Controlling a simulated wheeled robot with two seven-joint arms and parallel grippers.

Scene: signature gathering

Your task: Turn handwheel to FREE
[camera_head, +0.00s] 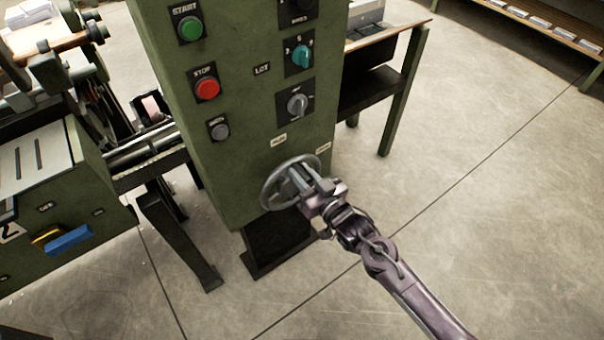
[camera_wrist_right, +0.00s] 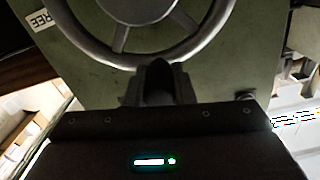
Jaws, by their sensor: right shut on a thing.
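The grey spoked handwheel (camera_head: 271,182) sits low on the front of the green control column (camera_head: 235,130). My right gripper (camera_head: 310,183) reaches it from the lower right and is shut on the right part of its rim. In the right wrist view the handwheel (camera_wrist_right: 195,42) fills the top, with the dark fingers (camera_wrist_right: 165,78) at its lower rim. A white label reading FREE (camera_wrist_right: 41,20) shows beside the wheel there. Two small labels (camera_head: 279,139) (camera_head: 323,147) sit above the wheel in the head view, too small to read surely. My left gripper is not in view.
Above the wheel are a green START button (camera_head: 190,28), a red STOP button (camera_head: 207,88), a grey button (camera_head: 219,129) and knobs (camera_head: 299,57). Green machinery (camera_head: 60,190) stands left, a table (camera_head: 400,40) behind right. The floor at right is clear.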

